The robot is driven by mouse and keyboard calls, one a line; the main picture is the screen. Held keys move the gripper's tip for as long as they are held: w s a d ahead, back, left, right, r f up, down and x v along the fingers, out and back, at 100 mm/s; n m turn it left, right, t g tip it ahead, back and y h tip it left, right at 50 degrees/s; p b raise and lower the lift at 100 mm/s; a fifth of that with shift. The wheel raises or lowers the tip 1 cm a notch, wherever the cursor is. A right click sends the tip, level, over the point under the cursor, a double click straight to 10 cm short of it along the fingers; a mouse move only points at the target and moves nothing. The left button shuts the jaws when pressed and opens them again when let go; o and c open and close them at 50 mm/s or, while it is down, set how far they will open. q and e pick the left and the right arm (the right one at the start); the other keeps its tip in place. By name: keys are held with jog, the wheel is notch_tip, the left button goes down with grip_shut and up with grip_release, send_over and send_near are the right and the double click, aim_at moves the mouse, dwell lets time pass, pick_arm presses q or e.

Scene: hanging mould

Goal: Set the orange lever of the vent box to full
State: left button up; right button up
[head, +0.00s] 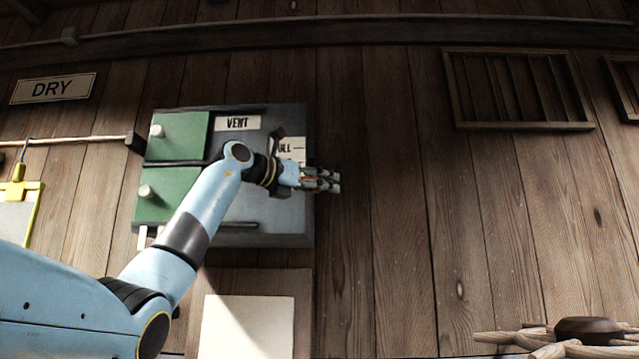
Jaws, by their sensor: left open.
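The vent box (262,238) is a grey box on the plank wall, with a VENT label (237,123) at its top. A second white label (291,149), partly hidden by my left wrist, shows the end of a word like FULL. My left gripper (335,182) is in front of the box's right edge, beside and below that label, its fingers pointing right. It is open, and I see nothing held. I cannot make out the orange lever; the arm and gripper cover much of the box's front. My right gripper is not in view.
Two green panels (181,134) with white knobs are on the box's left side. A DRY sign (53,88) and a yellow-framed board (18,212) are at left. A slatted vent (517,90) is at upper right. A wooden spoked object (560,340) is at lower right. The wall right of the box is clear.

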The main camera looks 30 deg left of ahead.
pick_arm(q)
grip_shut()
jog(key=shift+r, duration=0.1)
dwell(0.5)
